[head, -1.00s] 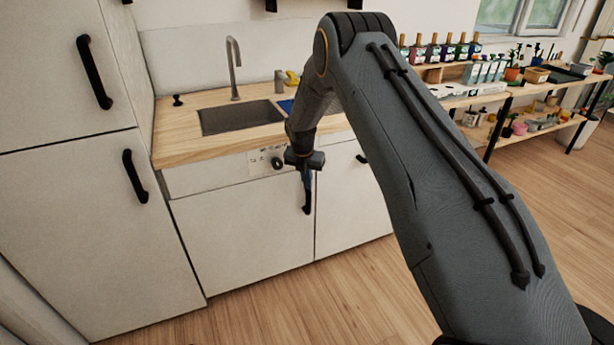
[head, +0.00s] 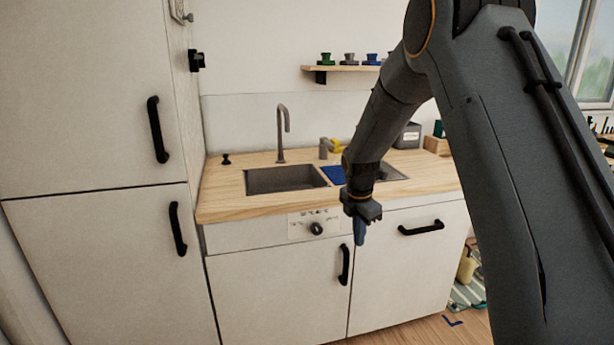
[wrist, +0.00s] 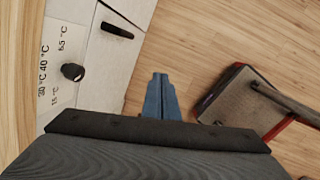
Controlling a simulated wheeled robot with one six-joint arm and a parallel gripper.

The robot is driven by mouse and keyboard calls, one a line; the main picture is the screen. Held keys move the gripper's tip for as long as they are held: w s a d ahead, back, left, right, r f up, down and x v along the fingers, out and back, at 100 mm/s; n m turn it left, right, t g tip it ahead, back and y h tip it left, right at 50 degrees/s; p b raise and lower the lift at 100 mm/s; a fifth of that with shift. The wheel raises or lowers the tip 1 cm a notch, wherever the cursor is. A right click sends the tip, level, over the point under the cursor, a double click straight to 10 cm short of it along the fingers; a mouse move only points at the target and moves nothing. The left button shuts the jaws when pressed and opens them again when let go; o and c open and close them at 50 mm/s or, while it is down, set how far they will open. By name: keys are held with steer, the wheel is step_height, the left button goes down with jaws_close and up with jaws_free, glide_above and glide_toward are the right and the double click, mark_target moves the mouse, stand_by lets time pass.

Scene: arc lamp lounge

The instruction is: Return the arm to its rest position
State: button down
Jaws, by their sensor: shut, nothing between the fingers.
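My gripper (head: 360,238) hangs from my bent arm in front of the white lower cabinets, pointing down. Its blue fingers (wrist: 161,98) are together with nothing between them in the wrist view. In the head view it appears in front of the cabinet fronts, below the counter edge, between two black handles. The fingertips are small in the head view.
A wooden counter (head: 235,205) holds a sink (head: 285,180) with a grey faucet (head: 281,125). A dial (head: 316,228) and black handles (head: 344,265) stick out of the cabinet fronts. The wrist view shows a grey, red-edged object (wrist: 230,95) on the wooden floor.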

steer(key=s+d+r+m+g, duration=0.1)
steer(key=s+r+m, duration=0.1)
steer(key=s+m, duration=0.9)
steer(key=s+d+r+m+y, duration=0.1)
steer(key=s+r+m, duration=0.1)
steer(key=s+m, duration=1)
steer(key=s, duration=1.1)
steer(key=shift+s+g, duration=0.2)
steer(key=shift+g, duration=0.2)
steer(key=shift+r, duration=0.1)
